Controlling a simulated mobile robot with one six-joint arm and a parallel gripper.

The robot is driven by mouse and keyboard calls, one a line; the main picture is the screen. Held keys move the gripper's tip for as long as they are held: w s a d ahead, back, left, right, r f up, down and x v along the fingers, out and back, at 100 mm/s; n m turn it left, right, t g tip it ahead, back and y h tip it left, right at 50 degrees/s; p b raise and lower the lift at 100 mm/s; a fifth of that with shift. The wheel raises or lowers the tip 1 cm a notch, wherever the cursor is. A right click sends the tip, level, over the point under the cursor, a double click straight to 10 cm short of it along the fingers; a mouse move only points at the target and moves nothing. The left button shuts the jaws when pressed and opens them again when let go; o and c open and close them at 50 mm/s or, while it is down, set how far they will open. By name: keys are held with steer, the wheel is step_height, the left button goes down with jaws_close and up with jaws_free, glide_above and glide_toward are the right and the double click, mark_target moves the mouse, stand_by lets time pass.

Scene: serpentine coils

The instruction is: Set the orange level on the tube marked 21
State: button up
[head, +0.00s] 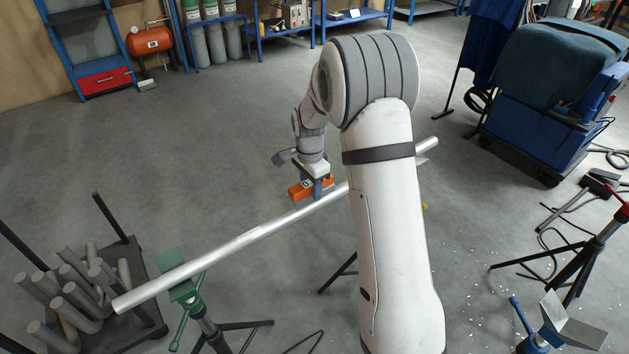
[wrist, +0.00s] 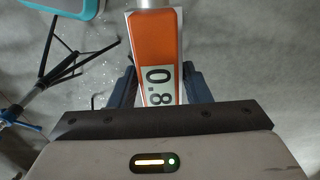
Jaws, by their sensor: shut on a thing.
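The orange level (head: 299,194) is held in my gripper (head: 317,190), close to the long silver tube (head: 215,254). I cannot tell whether it touches the tube. In the wrist view the level (wrist: 152,40) points away from me between the two blue fingers of my gripper (wrist: 158,88), and its white label reads 0.8. The end of the tube's grey surface (wrist: 153,4) shows at the top, beyond the level. The tube slopes up to the right in the head view, passing behind my arm. No number 21 is readable on it.
A green stand (head: 181,283) supports the tube's left part. A dark cart (head: 138,270) with several grey bent tubes stands at the left. Tripod stands and cables are at the right, near a blue welding cart (head: 535,125). The floor behind the tube is clear.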

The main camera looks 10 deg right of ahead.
mark_target(311, 195)
steer(key=shift+s+a+f, duration=0.15)
steer(key=shift+s, duration=0.05)
stand_by(0.5)
steer(key=shift+f+b, duration=0.15)
steer(key=shift+b, duration=0.2)
steer(key=shift+f+b, duration=0.7)
steer(key=shift+f, duration=0.25)
steer(key=shift+f+b, duration=0.45)
steer(key=shift+b, duration=0.1)
stand_by(0.8)
stand_by(0.6)
steer(key=o, duration=1.1)
steer(key=shift+o, duration=0.2)
steer(key=shift+s, duration=0.15)
steer(key=shift+r, duration=0.15)
